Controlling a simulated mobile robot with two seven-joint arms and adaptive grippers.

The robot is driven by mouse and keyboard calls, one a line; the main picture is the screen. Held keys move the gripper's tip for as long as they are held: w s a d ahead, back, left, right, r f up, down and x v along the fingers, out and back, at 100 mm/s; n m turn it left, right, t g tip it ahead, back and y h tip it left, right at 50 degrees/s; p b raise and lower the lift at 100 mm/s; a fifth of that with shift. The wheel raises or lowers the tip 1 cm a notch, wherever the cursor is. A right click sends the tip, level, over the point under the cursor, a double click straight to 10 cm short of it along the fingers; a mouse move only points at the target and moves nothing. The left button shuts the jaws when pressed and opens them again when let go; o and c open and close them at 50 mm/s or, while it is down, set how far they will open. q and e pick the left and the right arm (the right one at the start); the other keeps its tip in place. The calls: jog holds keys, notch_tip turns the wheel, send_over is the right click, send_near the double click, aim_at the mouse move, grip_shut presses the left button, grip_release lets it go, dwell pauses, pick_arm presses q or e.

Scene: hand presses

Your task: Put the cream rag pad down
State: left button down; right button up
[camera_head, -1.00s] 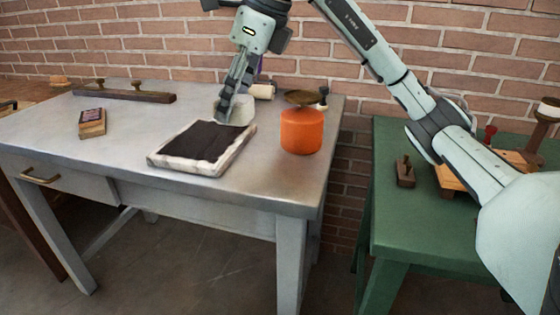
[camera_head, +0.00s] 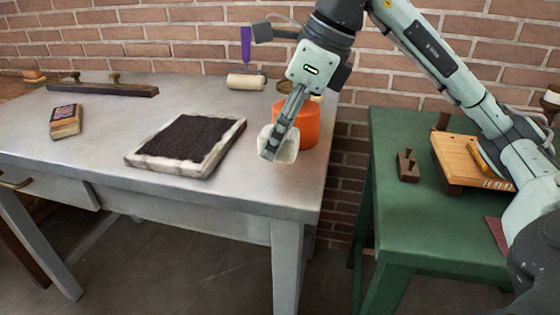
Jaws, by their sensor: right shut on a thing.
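The cream rag pad (camera_head: 268,147) is a pale, rounded block. My right gripper (camera_head: 281,140) is shut on it from above, near the right end of the grey table (camera_head: 238,192). The pad hangs low in front of an orange pot (camera_head: 309,126); I cannot tell whether it touches the table top. The gripper hides part of the pad and of the pot. My left gripper is not in view.
A dark slab in a pale frame (camera_head: 137,159) lies left of the pad. A small box (camera_head: 66,121), a dark bar with knobs (camera_head: 120,89) and a cream roller (camera_head: 246,81) lie farther off. A green table (camera_head: 395,221) stands right, beyond a gap.

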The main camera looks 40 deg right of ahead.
aim_at(280, 159)
jog(key=shift+s+f, duration=0.15)
jog(key=shift+f, duration=0.2)
notch_tip(280, 159, down, 3)
jog(key=shift+r+b, duration=0.2)
jog(key=shift+b, duration=0.15)
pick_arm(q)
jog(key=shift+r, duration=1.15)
pick_arm(e)
jog(key=shift+f, duration=0.45)
jog(key=shift+f, duration=0.15)
jog(key=o, duration=1)
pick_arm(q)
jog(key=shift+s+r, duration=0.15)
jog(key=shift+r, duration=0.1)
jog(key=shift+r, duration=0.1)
